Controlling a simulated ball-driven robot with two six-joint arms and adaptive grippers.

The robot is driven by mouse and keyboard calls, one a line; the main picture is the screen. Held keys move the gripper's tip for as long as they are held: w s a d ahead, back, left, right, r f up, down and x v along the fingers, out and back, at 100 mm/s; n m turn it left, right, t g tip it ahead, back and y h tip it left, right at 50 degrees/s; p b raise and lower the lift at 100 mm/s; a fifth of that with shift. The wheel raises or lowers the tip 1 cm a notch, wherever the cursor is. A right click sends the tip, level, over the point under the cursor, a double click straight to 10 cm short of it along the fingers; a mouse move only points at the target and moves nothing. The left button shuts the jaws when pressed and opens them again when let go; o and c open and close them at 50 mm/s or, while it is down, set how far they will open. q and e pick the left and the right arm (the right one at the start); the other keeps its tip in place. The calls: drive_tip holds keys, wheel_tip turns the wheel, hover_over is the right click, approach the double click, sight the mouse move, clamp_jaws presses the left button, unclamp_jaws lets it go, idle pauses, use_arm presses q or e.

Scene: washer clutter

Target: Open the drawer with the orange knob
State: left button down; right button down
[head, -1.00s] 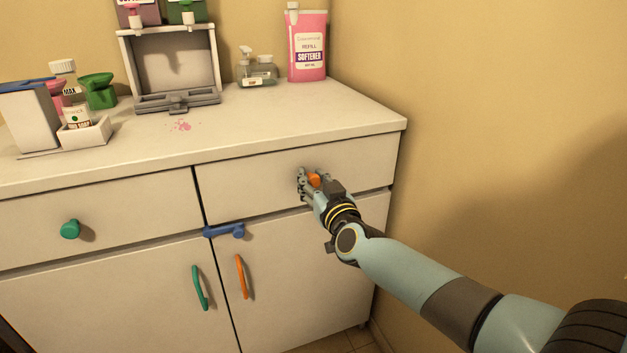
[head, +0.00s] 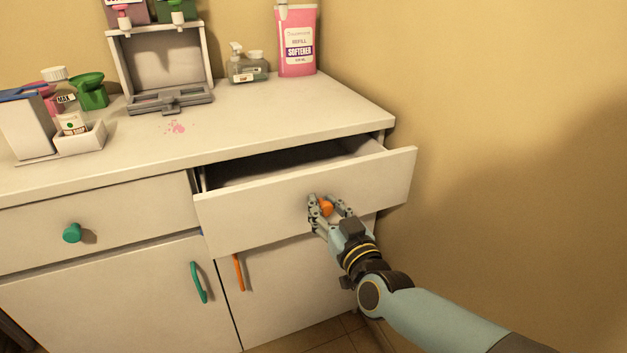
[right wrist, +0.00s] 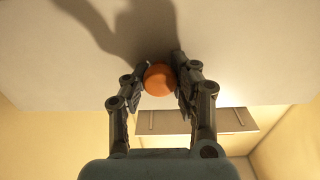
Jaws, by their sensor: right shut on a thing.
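The right-hand drawer (head: 265,205) of the white cabinet stands partly open, its front pulled out from the cabinet. Its orange knob (head: 326,207) is between the fingers of my right gripper (head: 325,207). In the right wrist view the orange knob (right wrist: 159,79) sits between both fingertips of the gripper (right wrist: 161,76), which is shut on it. The inside of the drawer shows only as a dark gap, so its contents are hidden. My left gripper is not in view.
The left drawer with a green knob (head: 72,233) is closed. Below are doors with a green handle (head: 198,282) and an orange handle (head: 239,272). Bottles, including a pink softener pouch (head: 297,42), stand on the countertop (head: 250,120). A wall is close on the right.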

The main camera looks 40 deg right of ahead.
drive_tip(key=p+v, duration=0.1)
drive_tip(key=v, duration=0.6)
drive_tip(key=shift+s+p, duration=0.2)
drive_tip(key=shift+p, duration=0.2)
drive_tip(key=c, duration=1)
unclamp_jaws()
drive_tip(key=shift+a, duration=0.1)
drive_tip(key=v, duration=1.2)
drive_tip(key=shift+a, duration=0.1)
